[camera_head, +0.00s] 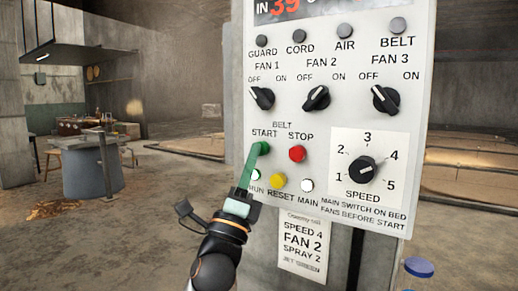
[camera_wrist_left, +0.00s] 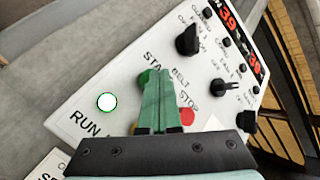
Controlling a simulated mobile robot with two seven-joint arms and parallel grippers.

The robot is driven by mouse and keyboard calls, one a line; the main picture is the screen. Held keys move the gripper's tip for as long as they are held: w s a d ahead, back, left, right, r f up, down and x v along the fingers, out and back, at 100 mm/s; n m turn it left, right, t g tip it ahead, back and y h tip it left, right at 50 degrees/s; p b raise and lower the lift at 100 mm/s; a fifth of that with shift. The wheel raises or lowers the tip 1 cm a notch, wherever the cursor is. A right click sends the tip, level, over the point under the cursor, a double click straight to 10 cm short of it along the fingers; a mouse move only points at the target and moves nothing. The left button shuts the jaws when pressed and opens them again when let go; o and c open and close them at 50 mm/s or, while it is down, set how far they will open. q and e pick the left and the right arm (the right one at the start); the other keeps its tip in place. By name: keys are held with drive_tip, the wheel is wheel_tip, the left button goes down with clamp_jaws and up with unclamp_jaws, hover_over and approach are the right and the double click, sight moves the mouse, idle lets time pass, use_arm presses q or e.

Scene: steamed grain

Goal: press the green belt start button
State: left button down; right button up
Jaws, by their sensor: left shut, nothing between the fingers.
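The green belt start button (camera_head: 265,147) is on the white control panel (camera_head: 345,122), under the label START, and is mostly covered by my left gripper. In the left wrist view, part of the green button (camera_wrist_left: 146,77) shows beside my fingertips. My left gripper (camera_head: 257,158) has green fingers, shut with nothing between them. Their tips are at the button; I cannot tell whether they touch it or whether it is pressed in. In the left wrist view, the closed fingers (camera_wrist_left: 160,80) point up the panel. My right gripper is not in view.
The red stop button (camera_head: 297,153) is close to the right of the fingers. Below are a yellow reset button (camera_head: 278,181) and a white main lamp (camera_head: 307,186). The speed dial (camera_head: 367,170) and three fan knobs stick out. A paper note (camera_head: 303,243) hangs below.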

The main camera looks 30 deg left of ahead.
use_arm(q)
drive_tip(key=shift+s, duration=0.6)
drive_tip(key=s, duration=0.1)
drive_tip(key=s+p, duration=0.1)
drive_tip(key=s, duration=0.3)
drive_tip(key=shift+a, duration=0.25)
idle(0.6)
